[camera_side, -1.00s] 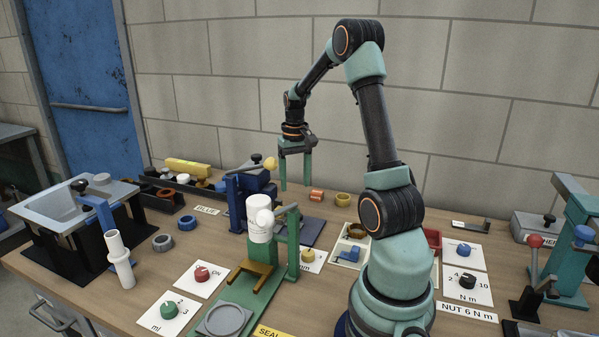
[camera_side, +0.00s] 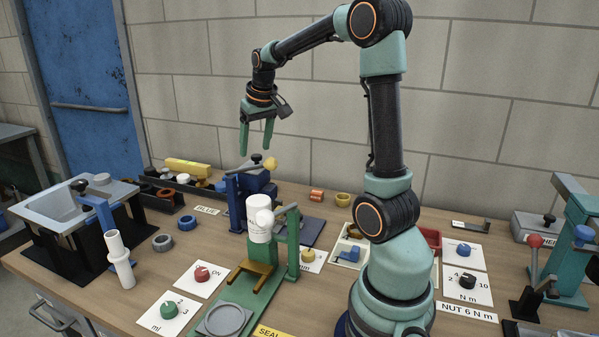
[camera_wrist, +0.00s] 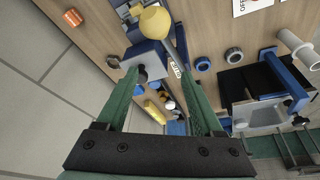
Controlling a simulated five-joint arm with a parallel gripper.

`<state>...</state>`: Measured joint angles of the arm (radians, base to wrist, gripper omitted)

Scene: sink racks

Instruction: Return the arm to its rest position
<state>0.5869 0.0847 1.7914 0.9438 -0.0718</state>
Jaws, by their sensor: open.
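My gripper (camera_side: 257,136) hangs in the air above the back of the table, over the blue press with the yellow ball-ended lever (camera_side: 252,185). Its two green fingers are apart with nothing between them. In the wrist view the open fingers (camera_wrist: 165,105) frame the bench from above, and the lever's yellow ball (camera_wrist: 155,22) shows beyond them. My arm is raised, its upper part reaching left from a high elbow.
A grey sink tray (camera_side: 75,203) on a black stand is at left. A white bottle (camera_side: 259,222) stands in a green fixture (camera_side: 238,290). Dial cards, a white parts tray (camera_side: 340,258) and a teal press (camera_side: 575,240) surround my base. The air around my gripper is clear.

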